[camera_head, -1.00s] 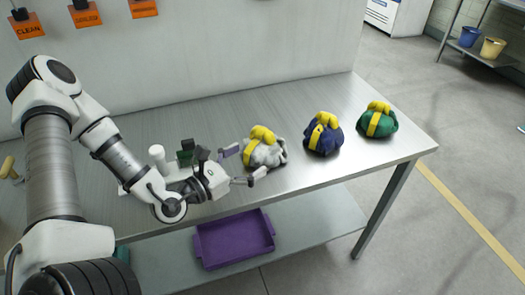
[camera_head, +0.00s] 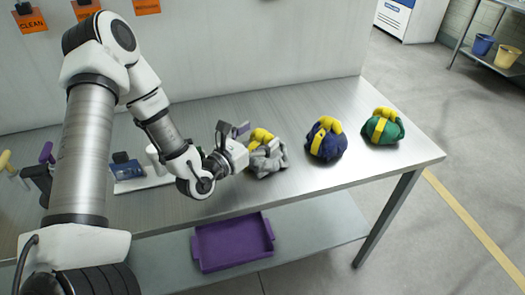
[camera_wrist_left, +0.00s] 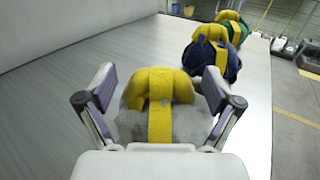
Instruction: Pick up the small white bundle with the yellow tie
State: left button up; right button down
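The small white bundle (camera_head: 270,162) with a yellow tie (camera_head: 260,137) sits on the metal table, nearest to my arm of the bundles there. It also shows in the left wrist view (camera_wrist_left: 185,125), with its yellow tie (camera_wrist_left: 160,88) on top. My left gripper (camera_head: 257,142) is at the bundle. In the wrist view its two fingers (camera_wrist_left: 158,95) stand apart, one on each side of the bundle. The left finger shows a small gap to the tie; whether the right finger touches cannot be told. My right gripper is in neither view.
A navy bundle (camera_head: 326,143) and a green bundle (camera_head: 383,130) with yellow ties sit to the right. A white tray (camera_head: 150,182) with a blue object lies behind my left wrist. A purple bin (camera_head: 232,243) is on the lower shelf. The table's right end (camera_head: 415,155) is clear.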

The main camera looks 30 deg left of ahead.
pick_arm(q)
jog(key=c, duration=1.4)
jog(key=shift+r, duration=0.1)
